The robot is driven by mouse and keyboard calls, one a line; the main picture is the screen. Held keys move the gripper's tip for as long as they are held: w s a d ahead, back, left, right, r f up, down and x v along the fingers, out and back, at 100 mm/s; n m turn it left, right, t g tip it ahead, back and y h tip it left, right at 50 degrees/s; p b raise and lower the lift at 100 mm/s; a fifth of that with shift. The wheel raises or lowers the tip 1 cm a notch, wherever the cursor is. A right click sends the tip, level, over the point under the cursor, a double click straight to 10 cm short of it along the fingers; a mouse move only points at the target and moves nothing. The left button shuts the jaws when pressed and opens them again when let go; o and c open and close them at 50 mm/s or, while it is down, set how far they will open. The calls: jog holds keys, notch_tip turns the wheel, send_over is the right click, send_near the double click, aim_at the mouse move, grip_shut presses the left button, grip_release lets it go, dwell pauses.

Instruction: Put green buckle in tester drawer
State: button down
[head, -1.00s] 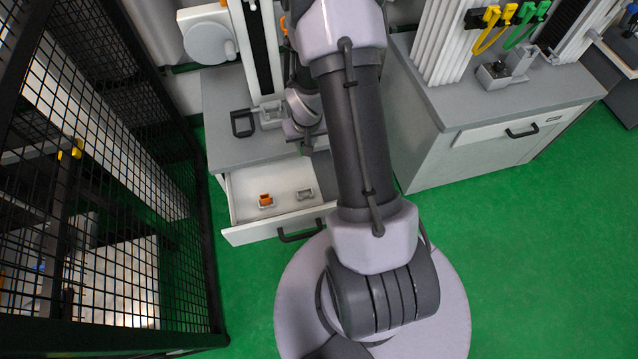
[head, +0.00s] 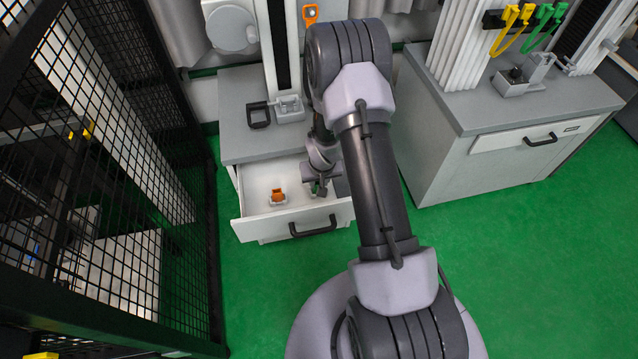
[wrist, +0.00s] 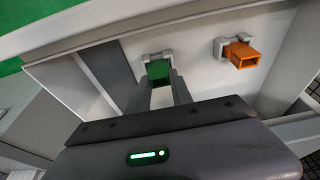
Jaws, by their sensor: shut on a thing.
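The tester drawer (head: 262,229) is pulled open under the grey-topped bench, and its white inside shows. My gripper (wrist: 161,82) is inside the drawer area, pointing down, with its two fingers shut on the green buckle (wrist: 158,69). In the wrist view the buckle is at a small grey holder (wrist: 156,56) on the drawer floor; whether it is fully seated cannot be told. In the head view my gripper (head: 321,186) is over the right part of the drawer and hides the holder and the buckle.
An orange buckle (head: 278,195) stands in another grey holder to the left in the drawer; it also shows in the wrist view (wrist: 241,54). A black mesh fence (head: 110,180) stands at the left. A second bench (head: 500,160) with yellow and green pieces stands at the right.

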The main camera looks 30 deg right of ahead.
jog(key=shift+f, duration=0.15)
jog(key=c, duration=1.1)
grip_release()
jog(key=shift+c, duration=0.2)
jog(key=s+a+r+t+p, duration=0.1)
jog(key=s+a+r+p, duration=0.15)
jog(key=r, duration=1.05)
jog(key=s+a+r+m+p, duration=0.1)
jog(key=s+a+r+p, duration=0.2)
jog(key=r, duration=0.9)
jog(key=s+a+r+t+p, duration=0.1)
jog(key=s+a+r, duration=0.25)
jog(key=r, duration=0.95)
jog(key=s+a+r+y, duration=0.1)
jog(key=s+a+r, duration=0.3)
jog(key=s, duration=0.3)
jog(key=s+a+r+y, duration=0.1)
jog(key=s+a+r, duration=0.3)
jog(key=s, duration=0.3)
jog(key=shift+s+a+r+t+y, duration=0.15)
jog(key=shift+a+r+t+y, duration=0.25)
jog(key=shift+a, duration=0.15)
